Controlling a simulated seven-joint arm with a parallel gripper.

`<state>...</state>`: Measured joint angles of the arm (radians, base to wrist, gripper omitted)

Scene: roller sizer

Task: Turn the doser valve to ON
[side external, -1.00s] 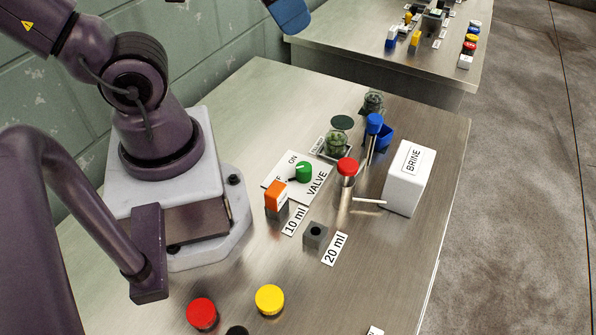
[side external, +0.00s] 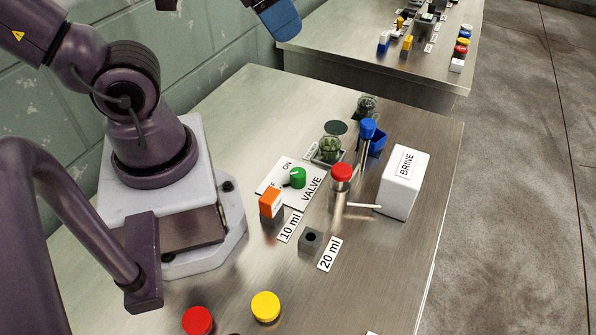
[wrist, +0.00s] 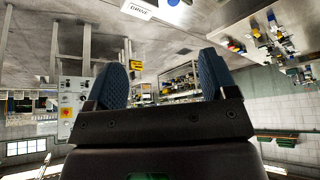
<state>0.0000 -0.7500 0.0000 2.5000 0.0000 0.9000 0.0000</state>
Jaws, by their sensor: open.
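The doser valve is a green round knob (side external: 297,177) on a white plate (side external: 270,184) lettered ON, VALVE and a partly covered word ending in F. A small dark mark shows at the knob's left side; its exact pointing is too small to tell. The orange-topped block (side external: 270,202) hides part of the plate. My gripper (wrist: 162,60) is open in the wrist view, its two blue fingers wide apart with nothing between them. In the side view one blue finger (side external: 277,18) shows at the top edge, well away from the valve.
A red-capped cylinder (side external: 341,178), a blue-topped item (side external: 367,130) and a green-filled jar (side external: 331,148) stand near the knob. A white BRINE box (side external: 403,183) is at right. Red (side external: 198,321) and yellow (side external: 266,306) buttons are in front. The bench's left rear is clear.

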